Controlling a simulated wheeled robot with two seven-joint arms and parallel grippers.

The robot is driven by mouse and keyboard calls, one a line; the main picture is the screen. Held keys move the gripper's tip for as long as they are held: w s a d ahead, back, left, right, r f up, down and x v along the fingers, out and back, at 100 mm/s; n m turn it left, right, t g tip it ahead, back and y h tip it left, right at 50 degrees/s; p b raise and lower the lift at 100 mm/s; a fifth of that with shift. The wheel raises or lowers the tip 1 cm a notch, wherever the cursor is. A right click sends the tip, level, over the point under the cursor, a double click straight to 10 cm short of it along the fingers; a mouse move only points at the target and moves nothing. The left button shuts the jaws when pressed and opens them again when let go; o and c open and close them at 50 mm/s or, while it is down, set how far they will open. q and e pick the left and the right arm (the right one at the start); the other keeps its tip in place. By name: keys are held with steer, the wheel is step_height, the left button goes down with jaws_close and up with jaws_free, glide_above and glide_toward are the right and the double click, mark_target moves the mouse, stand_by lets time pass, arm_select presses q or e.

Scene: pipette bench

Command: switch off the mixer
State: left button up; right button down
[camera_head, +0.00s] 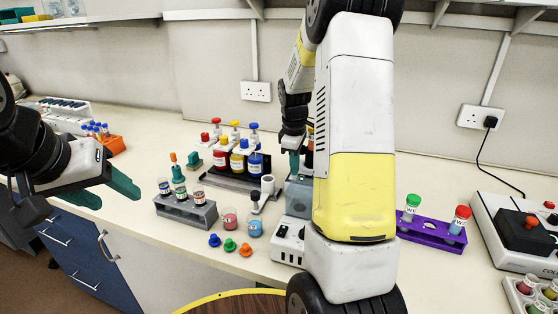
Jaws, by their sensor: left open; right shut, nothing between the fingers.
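I cannot tell for certain which device is the mixer. One candidate is a grey box (299,197) with a white unit (287,243) with dark marks in front of it, both partly hidden by my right arm. The other is a white machine (490,232) with a black top and red knobs at the right edge. My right gripper (294,168) points down just above the grey box, shut and empty; whether it touches is unclear. My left gripper (118,195) is open and empty over the left front edge of the bench.
A grey rack (187,213) of vials, coloured dropper bottles (238,160) and loose caps (230,245) stand left of the grey box. A purple rack (430,233) with two tubes stands to the right. A black cable runs to a wall socket (480,118).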

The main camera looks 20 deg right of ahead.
steer(key=shift+f, duration=0.35)
steer(key=shift+s, duration=0.1)
steer(key=shift+s+a, duration=0.5)
steer(key=shift+s, duration=0.1)
step_height(320, 180, up, 8)
steer(key=shift+s+a, duration=0.2)
steer(key=shift+s, duration=0.05)
stand_by(0.5)
